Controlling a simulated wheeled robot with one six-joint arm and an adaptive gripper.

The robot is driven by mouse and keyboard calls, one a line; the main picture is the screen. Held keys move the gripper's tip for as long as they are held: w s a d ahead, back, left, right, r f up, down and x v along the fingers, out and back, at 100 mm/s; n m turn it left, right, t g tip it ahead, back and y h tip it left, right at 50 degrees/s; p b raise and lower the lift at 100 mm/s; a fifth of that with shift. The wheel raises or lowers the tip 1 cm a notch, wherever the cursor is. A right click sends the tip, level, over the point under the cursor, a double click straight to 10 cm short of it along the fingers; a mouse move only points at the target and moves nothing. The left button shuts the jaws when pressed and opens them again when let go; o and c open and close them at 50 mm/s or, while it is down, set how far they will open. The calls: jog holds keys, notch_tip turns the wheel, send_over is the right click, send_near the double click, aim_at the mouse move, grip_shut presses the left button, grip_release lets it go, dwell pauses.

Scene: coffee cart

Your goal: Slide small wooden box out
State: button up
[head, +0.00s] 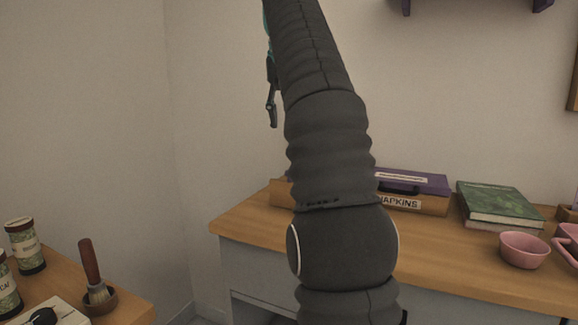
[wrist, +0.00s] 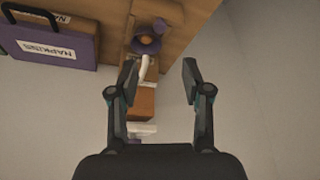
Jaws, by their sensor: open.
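My gripper (wrist: 161,75) is open, its two fingers apart in the wrist view, with nothing held between the tips. In the head view only a dark finger part shows beside my raised arm, above the counter's left end. In the wrist view a narrow brown wooden block (wrist: 141,102), perhaps the small wooden box, lies beyond the left finger, which partly covers it. A curved white piece and a purple round thing (wrist: 147,42) are at its upper end. In the head view a wooden piece (head: 280,190) shows left of my arm, mostly hidden by it.
A purple case (head: 420,182) with a black handle sits by a NAPKINS label on the wooden counter (head: 480,268). A green book (head: 502,204) and a pink bowl (head: 524,250) stand to the right. Jars (head: 26,246) and a brush (head: 93,270) are on the left table.

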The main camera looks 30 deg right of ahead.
jog(key=x, duration=1.2)
jog(key=shift+w+d+f, duration=0.1)
jog(key=shift+w+f, duration=0.05)
jog(key=shift+f, duration=0.25)
jog(key=shift+c, duration=0.3)
grip_shut()
